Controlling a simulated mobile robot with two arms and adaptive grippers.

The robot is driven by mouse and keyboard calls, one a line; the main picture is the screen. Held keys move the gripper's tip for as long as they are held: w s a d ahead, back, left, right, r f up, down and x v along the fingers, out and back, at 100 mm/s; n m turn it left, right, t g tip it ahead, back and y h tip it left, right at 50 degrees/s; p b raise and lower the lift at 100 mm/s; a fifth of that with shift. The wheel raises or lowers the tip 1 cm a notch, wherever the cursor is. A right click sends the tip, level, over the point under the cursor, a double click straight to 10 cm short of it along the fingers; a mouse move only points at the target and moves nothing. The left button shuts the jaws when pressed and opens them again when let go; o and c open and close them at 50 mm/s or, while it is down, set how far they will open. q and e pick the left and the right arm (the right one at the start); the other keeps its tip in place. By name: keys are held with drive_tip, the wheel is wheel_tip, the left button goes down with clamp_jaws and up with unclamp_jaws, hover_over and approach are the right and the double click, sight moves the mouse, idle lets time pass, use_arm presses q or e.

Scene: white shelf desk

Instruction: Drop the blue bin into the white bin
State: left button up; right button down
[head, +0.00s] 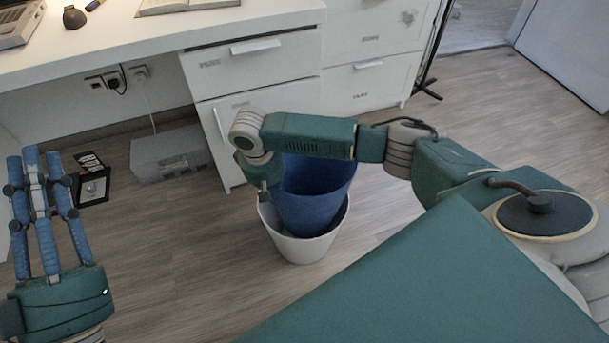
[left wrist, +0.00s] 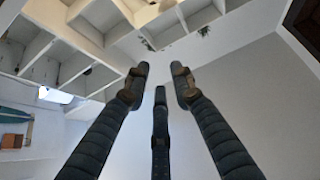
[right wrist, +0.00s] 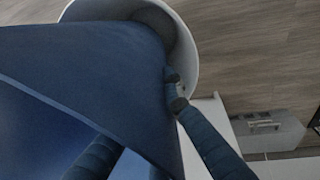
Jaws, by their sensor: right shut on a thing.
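The blue bin (head: 312,208) is upright, with its lower end at the mouth of the white bin (head: 303,250); I cannot tell how deep it sits. The white bin stands on the floor. In the right wrist view the blue bin (right wrist: 90,75) fills the left side, with the white bin's rim (right wrist: 193,60) around its far end. My right gripper (head: 267,188) is shut on the blue bin's wall, partly hidden by my arm; a finger shows along the wall in the right wrist view. My left gripper (head: 33,165) is open and empty, far left of the bins.
A white desk with drawers (head: 255,65) stands behind the bins. A grey box (head: 165,153) and a dark, flat item (head: 92,185) lie on the floor at left. A laptop (head: 18,22) and an open book are on the desk. Floor right of the bins is clear.

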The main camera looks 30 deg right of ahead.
use_arm(q)
drive_tip(key=shift+s+r+t, duration=0.4)
drive_tip(key=shift+s+r, duration=0.05)
drive_tip(key=shift+r, duration=0.2)
use_arm(e)
drive_tip(key=c, duration=1.9)
unclamp_jaws()
drive_tip(key=shift+o, duration=0.2)
drive_tip(key=shift+f, duration=0.1)
drive_tip(key=r, duration=0.4)
drive_tip(key=a+r, duration=0.1)
drive_tip(key=r, duration=0.7)
drive_tip(key=shift+a, duration=0.25)
